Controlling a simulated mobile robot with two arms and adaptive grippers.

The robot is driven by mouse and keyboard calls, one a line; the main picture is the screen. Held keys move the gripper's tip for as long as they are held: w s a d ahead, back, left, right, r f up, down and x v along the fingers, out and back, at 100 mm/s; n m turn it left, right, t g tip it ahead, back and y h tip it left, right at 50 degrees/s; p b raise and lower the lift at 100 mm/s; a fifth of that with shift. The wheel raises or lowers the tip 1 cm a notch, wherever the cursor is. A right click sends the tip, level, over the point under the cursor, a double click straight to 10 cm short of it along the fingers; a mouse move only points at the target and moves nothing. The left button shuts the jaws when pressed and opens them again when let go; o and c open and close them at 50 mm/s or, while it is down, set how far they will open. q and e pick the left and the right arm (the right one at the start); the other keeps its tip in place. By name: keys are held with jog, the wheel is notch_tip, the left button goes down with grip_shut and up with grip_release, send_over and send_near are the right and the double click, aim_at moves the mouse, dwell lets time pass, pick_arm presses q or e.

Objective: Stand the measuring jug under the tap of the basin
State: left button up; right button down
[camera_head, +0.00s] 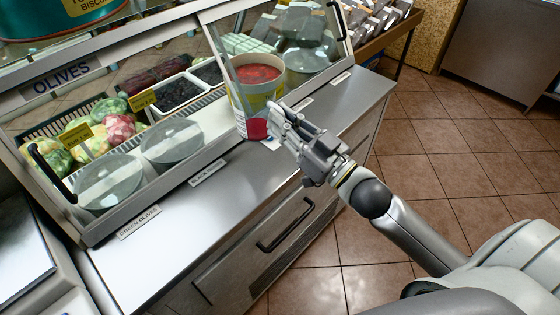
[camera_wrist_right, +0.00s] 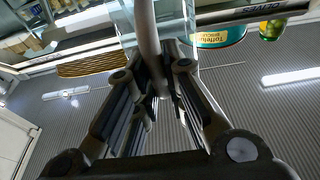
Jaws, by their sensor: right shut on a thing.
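My right gripper (camera_head: 275,118) is at the front of the olive counter, beside a tub with red contents. In the right wrist view its fingers (camera_wrist_right: 158,90) are shut on a pale grey upright bar. The bar looks like the handle of a clear-walled vessel, which I take as the measuring jug (camera_wrist_right: 124,22). In the head view the jug is hard to tell from the glass and the tub behind it. Its tilt and contents cannot be told. The basin and its tap are not in view. My left gripper is not in view.
The tub (camera_head: 255,75) stands at the glass case. A biscuit tin (camera_head: 50,20) is at top left. Tiled floor (camera_head: 470,150) is clear on the right.

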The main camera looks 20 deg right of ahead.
jog(key=shift+s+a+f+b, duration=0.1)
jog(key=shift+s+a+f, duration=0.4)
jog(key=shift+f, duration=0.9)
jog(key=shift+s+a+f+b, duration=0.2)
jog(key=shift+s+f, duration=0.5)
jog(key=shift+f, duration=0.7)
jog(key=shift+s+a+f+b, duration=0.1)
jog(key=shift+s+a+f, duration=0.4)
jog(key=shift+f, duration=0.9)
jog(key=shift+s+d, duration=0.1)
jog(key=shift+f, duration=0.15)
jog(key=c, duration=1.5)
grip_release()
